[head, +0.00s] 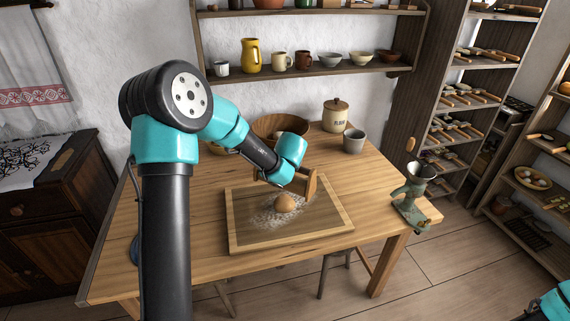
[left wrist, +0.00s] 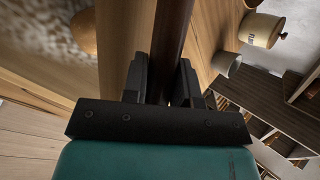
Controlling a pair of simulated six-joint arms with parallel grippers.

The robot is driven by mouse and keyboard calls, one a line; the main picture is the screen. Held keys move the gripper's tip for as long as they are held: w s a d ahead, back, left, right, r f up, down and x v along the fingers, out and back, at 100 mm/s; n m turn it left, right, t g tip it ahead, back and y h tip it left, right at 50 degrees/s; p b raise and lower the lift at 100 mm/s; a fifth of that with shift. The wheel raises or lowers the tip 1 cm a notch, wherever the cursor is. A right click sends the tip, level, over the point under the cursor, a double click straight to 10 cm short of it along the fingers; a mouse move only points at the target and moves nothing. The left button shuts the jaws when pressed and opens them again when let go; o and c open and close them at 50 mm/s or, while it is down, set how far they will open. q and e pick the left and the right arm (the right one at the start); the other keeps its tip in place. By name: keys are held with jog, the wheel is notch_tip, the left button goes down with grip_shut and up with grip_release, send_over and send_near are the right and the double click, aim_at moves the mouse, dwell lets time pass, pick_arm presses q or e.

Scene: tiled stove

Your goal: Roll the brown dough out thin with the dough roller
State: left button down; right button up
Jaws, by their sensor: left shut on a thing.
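The brown dough (head: 285,202) is a small rounded lump on the floured wooden board (head: 240,236) in the head view. It shows in part at the upper left of the left wrist view (left wrist: 86,32). My left gripper (left wrist: 162,78) is shut on a dark brown wooden part of the dough roller (left wrist: 168,38). I cannot tell whether the roller touches the board. My right gripper is out of view.
A wooden bowl (head: 281,126), a lidded jar (head: 335,115) and a grey cup (head: 354,141) stand at the table's back. A green grinder (head: 412,193) is at the right table edge. Bare table (head: 375,185) lies right of the board.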

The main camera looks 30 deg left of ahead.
pick_arm(q)
jog(key=shift+f, duration=2.5)
jog(key=shift+f, duration=0.65)
jog(key=shift+s, duration=0.1)
jog(key=shift+s+f, duration=0.1)
jog(key=shift+s, duration=0.65)
jog(key=shift+w, duration=0.1)
